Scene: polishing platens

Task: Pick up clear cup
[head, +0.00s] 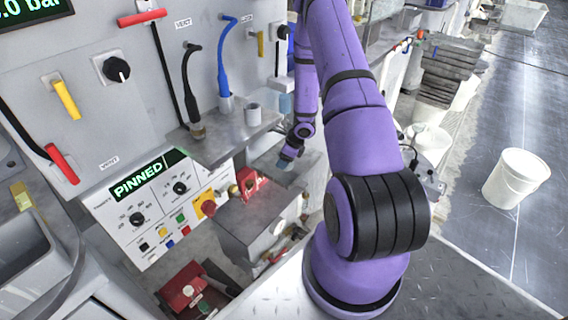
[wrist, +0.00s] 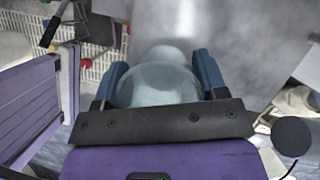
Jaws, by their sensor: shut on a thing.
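The clear cup (wrist: 158,88) is a pale, see-through round vessel in the middle of the wrist view. My gripper (wrist: 160,66) has its two blue fingers on either side of the cup, shut on it. The dark palm plate hides the near part of the cup. In the head view my gripper (head: 285,164) is small, beyond the metal shelf and over a grey surface. I cannot make out the cup clearly there.
A metal shelf (head: 220,145) with a small grey cup (head: 253,113) juts from the panel. A red part (head: 249,186) sits on a grey block below it. A white bucket (head: 515,180) stands on the open floor at right.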

